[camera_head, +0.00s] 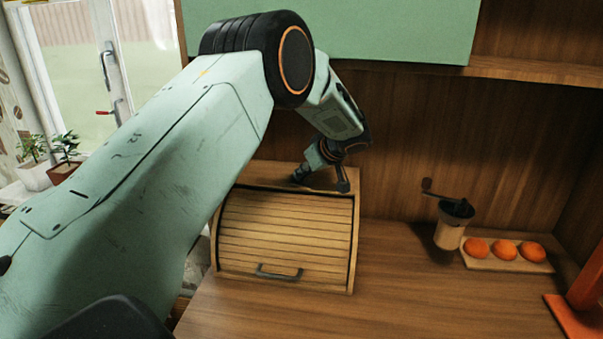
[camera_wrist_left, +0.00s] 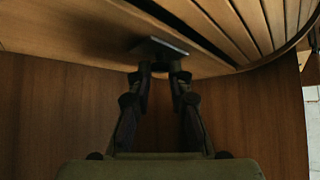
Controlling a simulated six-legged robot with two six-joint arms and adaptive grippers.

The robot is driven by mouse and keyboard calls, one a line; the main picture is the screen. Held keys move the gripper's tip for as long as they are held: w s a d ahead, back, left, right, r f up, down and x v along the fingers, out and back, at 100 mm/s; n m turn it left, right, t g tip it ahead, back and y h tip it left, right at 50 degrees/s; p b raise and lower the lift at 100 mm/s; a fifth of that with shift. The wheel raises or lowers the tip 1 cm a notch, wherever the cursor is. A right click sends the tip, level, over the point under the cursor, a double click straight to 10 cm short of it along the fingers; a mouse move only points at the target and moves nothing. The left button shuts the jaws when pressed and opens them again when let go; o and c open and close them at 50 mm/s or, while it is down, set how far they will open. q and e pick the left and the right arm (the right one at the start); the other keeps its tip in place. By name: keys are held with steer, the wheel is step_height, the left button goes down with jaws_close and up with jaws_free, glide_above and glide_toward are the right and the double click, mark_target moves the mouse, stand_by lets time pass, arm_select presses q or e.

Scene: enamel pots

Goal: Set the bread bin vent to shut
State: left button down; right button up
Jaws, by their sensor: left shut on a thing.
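The wooden bread bin (camera_head: 285,235) stands on the counter with its slatted roll front down and a dark handle low on it. My left gripper (camera_head: 322,182) reaches down to the bin's top, towards the back. In the left wrist view the gripper (camera_wrist_left: 162,70) is shut on a small dark flat piece, which looks like the vent slider (camera_wrist_left: 165,45), at the bin's plain wooden top beside the slats. The vent's opening and setting cannot be made out. In the head view the slider cannot be told apart from the fingers. My right gripper is not in view.
A coffee grinder (camera_head: 450,228) and a board with orange fruits (camera_head: 504,250) stand to the right of the bin. An orange-red object (camera_head: 580,305) is at the right edge. A green cabinet (camera_head: 340,30) hangs above. The counter in front is clear.

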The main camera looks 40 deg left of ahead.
arm_select(q)
steer(key=c, duration=1.6)
jaws_free()
steer(key=shift+w+d, duration=0.1)
steer(key=shift+d, duration=0.1)
steer(key=o, duration=0.3)
steer(key=shift+d+r, duration=0.2)
steer(key=shift+d, duration=0.1)
steer(key=shift+o, duration=0.2)
steer(key=shift+a+f, duration=0.1)
steer(key=shift+a, duration=0.2)
steer(key=v, duration=1.2)
steer(key=shift+d, duration=0.2)
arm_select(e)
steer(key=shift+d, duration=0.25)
arm_select(q)
steer(key=shift+a, duration=0.2)
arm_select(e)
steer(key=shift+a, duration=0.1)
arm_select(q)
steer(key=shift+d, duration=0.15)
